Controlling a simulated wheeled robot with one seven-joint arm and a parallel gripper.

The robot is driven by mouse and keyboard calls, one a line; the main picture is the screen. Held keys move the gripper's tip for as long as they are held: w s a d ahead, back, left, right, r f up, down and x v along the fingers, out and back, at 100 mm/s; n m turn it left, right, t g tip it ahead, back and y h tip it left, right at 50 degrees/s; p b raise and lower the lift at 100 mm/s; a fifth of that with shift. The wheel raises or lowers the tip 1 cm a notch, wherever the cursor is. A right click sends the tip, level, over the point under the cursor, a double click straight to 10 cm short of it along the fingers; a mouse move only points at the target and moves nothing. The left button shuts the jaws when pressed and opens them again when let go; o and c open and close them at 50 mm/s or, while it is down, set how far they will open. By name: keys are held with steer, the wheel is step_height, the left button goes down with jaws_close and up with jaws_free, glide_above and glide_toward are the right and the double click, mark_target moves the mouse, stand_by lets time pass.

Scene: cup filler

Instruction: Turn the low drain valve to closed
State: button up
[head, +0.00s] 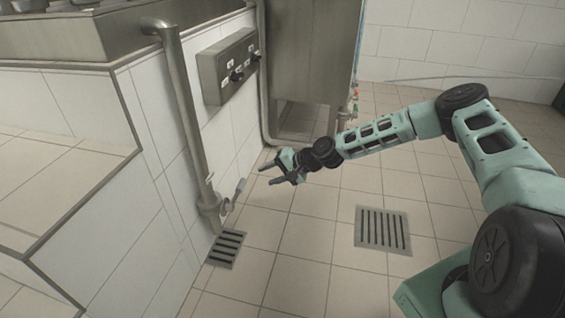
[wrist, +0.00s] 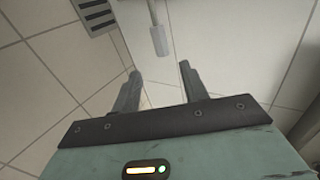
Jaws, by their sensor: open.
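The low drain valve (head: 212,204) sits near the bottom of the thick grey drain pipe (head: 184,95), just above the floor. Its light lever handle (head: 236,192) sticks out to the right, toward my gripper. My gripper (head: 265,175) is open and empty, to the right of the handle and apart from it. In the wrist view, the grey handle end (wrist: 159,40) shows ahead of my open fingers (wrist: 158,82), roughly in line with the gap between them. The valve body is not clear in the wrist view.
A floor drain grate (head: 227,247) lies below the pipe, and another grate (head: 383,230) lies to the right. A control box (head: 229,67) with knobs is on the tiled wall. A steel cabinet (head: 316,55) stands behind. The tiled floor around my gripper is clear.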

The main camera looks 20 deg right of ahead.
steer(key=p+v, duration=0.1)
steer(key=v, duration=0.4)
steer(key=shift+f, duration=0.1)
stand_by(1.3)
